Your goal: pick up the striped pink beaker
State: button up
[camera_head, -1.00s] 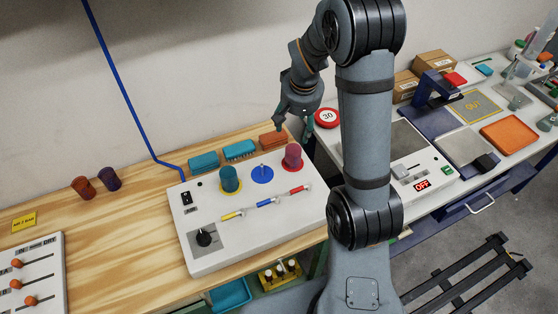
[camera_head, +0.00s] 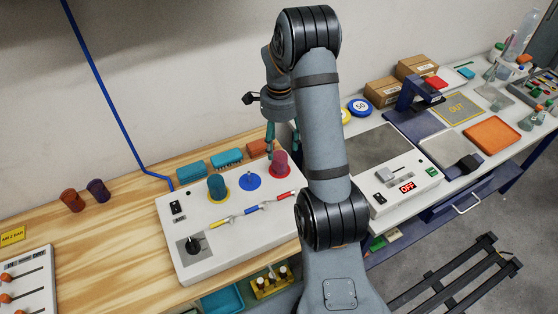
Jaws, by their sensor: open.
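The pink beaker (camera_head: 280,164) stands upright on a red round spot on the white control panel (camera_head: 200,245); stripes are too fine to make out here. My gripper (camera_head: 283,151) is open, pointing down, with its teal fingers at the beaker's top. One finger shows at the beaker's left, and the other is partly hidden by my arm at the right. I cannot tell whether the fingers touch the beaker or stand behind it.
Teal blocks (camera_head: 227,159) and an orange block (camera_head: 258,148) lie behind the panel. Orange (camera_head: 72,201) and purple (camera_head: 98,191) cups stand far left.

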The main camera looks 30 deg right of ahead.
aim_at(280, 155)
jog(key=shift+f+p, duration=1.35)
jog(key=shift+f, duration=1.85)
jog(key=shift+c, duration=0.5)
jog(key=c, duration=0.7)
jog(key=shift+r, duration=0.15)
jog(key=shift+c, duration=0.7)
